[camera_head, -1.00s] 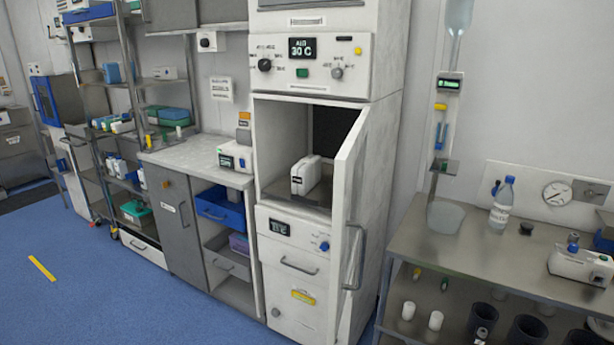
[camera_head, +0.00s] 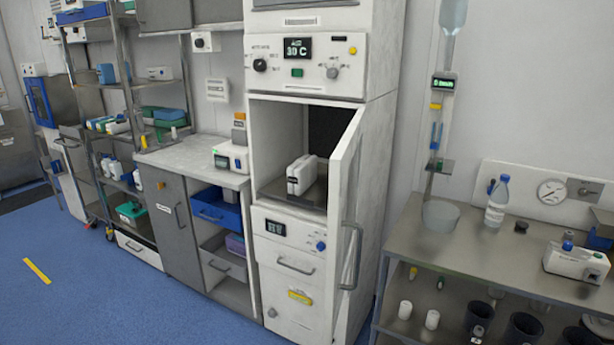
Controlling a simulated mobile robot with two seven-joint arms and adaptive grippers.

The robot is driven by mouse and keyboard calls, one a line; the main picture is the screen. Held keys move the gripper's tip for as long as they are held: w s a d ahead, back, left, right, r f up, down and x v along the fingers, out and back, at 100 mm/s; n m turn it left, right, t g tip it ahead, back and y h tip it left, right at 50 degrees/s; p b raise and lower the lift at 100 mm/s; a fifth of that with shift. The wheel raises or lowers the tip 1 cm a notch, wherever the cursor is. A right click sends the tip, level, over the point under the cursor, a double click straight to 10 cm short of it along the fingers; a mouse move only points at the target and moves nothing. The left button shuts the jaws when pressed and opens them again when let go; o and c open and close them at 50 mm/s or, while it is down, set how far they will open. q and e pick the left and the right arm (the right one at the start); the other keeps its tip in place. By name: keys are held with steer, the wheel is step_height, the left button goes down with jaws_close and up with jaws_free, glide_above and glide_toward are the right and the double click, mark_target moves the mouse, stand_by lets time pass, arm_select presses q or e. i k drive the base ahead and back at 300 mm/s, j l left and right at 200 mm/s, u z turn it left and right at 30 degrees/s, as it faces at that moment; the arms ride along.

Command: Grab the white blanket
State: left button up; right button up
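No clear blanket shows in the head view. A white rounded bundle or box with a dark band (camera_head: 301,175) sits inside the open compartment of the tall white cabinet (camera_head: 375,200); I cannot tell whether it is the white blanket. The compartment's door (camera_head: 344,215) stands open, hinged on the right and swung toward me. Neither of my grippers is in view.
A metal table (camera_head: 450,255) with a bottle (camera_head: 497,202) and a white device (camera_head: 577,263) stands at right. Blue floor (camera_head: 110,290) is clear at lower left.

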mark_target(302, 174)
steer(key=i+j+z, duration=0.25)
steer(key=z, duration=0.2)
steer(key=i+j+z, duration=0.15)
steer(key=j+z, duration=0.3)
steer(key=i+j+z, duration=0.15)
steer(key=j+z, duration=0.3)
steer(key=l, duration=0.1)
